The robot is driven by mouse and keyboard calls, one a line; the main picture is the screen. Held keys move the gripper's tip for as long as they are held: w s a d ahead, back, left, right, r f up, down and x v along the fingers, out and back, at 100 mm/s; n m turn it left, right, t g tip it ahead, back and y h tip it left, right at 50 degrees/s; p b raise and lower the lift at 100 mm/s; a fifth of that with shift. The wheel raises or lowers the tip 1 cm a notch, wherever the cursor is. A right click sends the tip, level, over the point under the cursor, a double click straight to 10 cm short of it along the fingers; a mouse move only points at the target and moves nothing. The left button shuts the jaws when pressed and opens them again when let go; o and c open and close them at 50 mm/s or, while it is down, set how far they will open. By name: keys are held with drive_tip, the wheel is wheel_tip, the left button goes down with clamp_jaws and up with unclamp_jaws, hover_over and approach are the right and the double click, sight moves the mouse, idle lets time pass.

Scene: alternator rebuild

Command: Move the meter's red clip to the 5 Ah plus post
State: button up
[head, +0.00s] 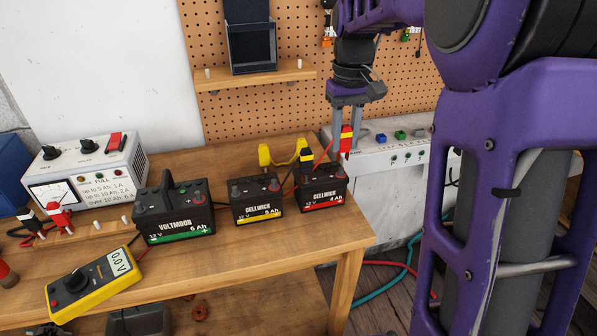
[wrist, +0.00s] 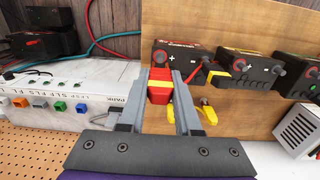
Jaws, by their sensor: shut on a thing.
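My gripper (head: 346,152) is shut on the red clip (head: 346,138), which has a yellow band; the clip also shows between the fingers in the wrist view (wrist: 160,84). It is upright just above the right post of the 4 Ah battery (head: 324,199); I cannot tell whether they touch. The black clip (head: 306,156), also yellow-banded, is at that battery's left post. The middle Gellwick battery (head: 257,206) has a yellow stripe; its small label reads 5 or 8 Ah. The yellow meter (head: 93,283) at the front left shows 0.0 V.
The 6 Ah Voltmoor battery (head: 174,224) stands left of the middle one. A white charger (head: 118,166) with its own red and black clips is at the back left. A white panel box (head: 385,160) adjoins the bench's right side.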

drive_tip(key=shift+r, duration=0.1)
idle(0.3)
wheel_tip(320, 180, up, 10)
drive_tip(key=p, duration=0.7)
drive_tip(key=shift+r, duration=0.15)
drive_tip(key=s+a, duration=0.3)
drive_tip(key=a, duration=1.2)
drive_tip(key=b, duration=0.6)
hover_over(274, 180)
wheel_tip(274, 180, down, 10)
drive_tip(key=shift+f, duration=0.75)
drive_tip(key=shift+f, duration=0.15)
drive_tip(key=shift+f+b, duration=0.75)
drive_tip(key=shift+f, duration=0.3)
